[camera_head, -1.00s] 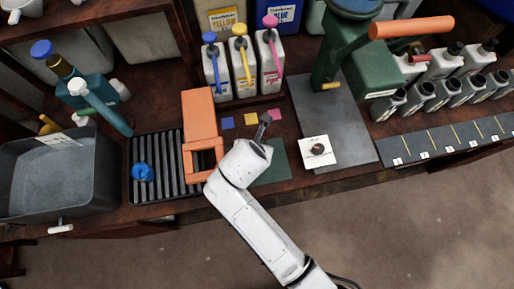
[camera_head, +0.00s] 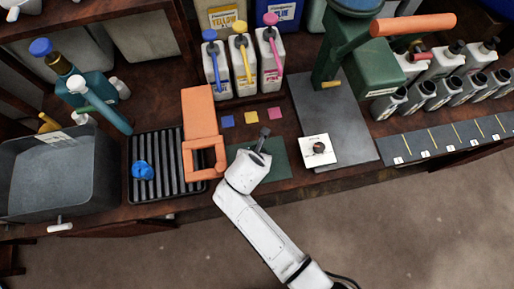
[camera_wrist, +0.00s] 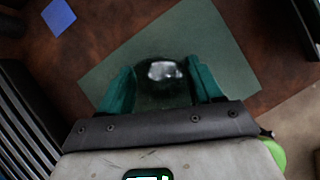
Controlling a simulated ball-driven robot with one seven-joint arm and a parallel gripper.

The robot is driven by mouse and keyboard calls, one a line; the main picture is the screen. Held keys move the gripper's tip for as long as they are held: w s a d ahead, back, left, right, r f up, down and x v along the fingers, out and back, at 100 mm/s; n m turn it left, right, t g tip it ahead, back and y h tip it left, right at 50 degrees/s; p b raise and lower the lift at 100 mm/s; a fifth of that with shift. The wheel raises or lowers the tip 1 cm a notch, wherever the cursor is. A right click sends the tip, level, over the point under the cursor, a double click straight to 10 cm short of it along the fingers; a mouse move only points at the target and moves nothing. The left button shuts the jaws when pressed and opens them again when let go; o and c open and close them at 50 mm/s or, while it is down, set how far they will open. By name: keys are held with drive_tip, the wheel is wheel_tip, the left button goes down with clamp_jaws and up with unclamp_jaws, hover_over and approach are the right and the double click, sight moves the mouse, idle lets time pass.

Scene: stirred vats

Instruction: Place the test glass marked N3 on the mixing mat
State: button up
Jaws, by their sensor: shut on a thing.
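My gripper (camera_wrist: 166,82) has its two teal fingers around a small clear test glass (camera_wrist: 164,71) with a bright glint and darkness inside. No marking on the glass can be read. The dark green mixing mat (camera_wrist: 215,40) lies under and around the glass in the wrist view; I cannot tell whether the glass touches it. In the head view the mat (camera_head: 275,165) is partly covered by my arm.
Blue, yellow and pink squares (camera_head: 252,118) lie just behind the mat. An orange stand (camera_head: 201,118) and a ribbed black rack (camera_head: 155,185) are on the left.

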drive_tip(key=o, duration=1.1)
drive_tip(key=p+v, duration=0.1)
drive_tip(key=v, duration=1.1)
drive_tip(key=shift+r, duration=0.15)
drive_tip(key=s+d+m+g, duration=0.2)
drive_tip(key=d+m+g, duration=0.1)
drive_tip(key=d+m, duration=1.35)
drive_tip(key=s+d+r+m+g, duration=0.1)
drive_tip(key=s+d+m+g, duration=0.1)
drive_tip(key=s+d+m, duration=1)
drive_tip(key=d+m, duration=0.2)
drive_tip(key=m, duration=0.4)
drive_tip(key=shift+s+r+y, duration=0.2)
drive_tip(key=shift+r+y, duration=0.1)
drive_tip(key=shift+r, duration=0.05)
